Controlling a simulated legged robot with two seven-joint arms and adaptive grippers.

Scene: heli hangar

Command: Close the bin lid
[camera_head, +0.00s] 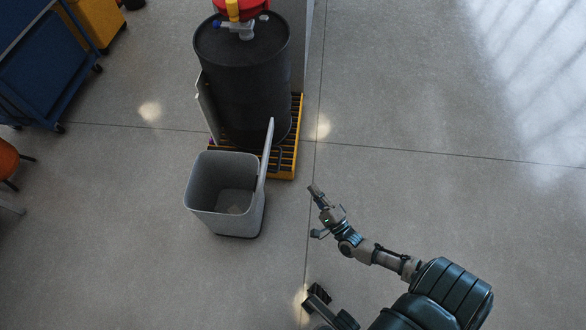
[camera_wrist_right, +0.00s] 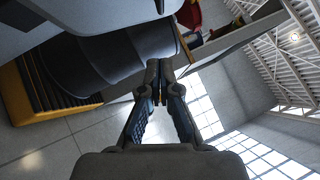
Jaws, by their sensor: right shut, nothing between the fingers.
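The grey bin (camera_head: 225,212) stands open on the floor in the middle of the head view, and I can see its inside. Its lid (camera_head: 265,158) stands upright along the right edge of the bin, seen nearly edge-on. My right gripper (camera_head: 315,191) is to the right of the lid and the bin, apart from both. In the wrist view my right gripper (camera_wrist_right: 160,68) is shut and empty, with its fingertips together. A pale panel at the top left of the wrist view may be part of the lid or bin.
A black drum (camera_head: 240,80) stands behind the bin on a yellow-edged pallet (camera_head: 285,150). A blue cart (camera_head: 45,65) and an orange stool (camera_head: 7,160) are at the left. The floor to the right is clear.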

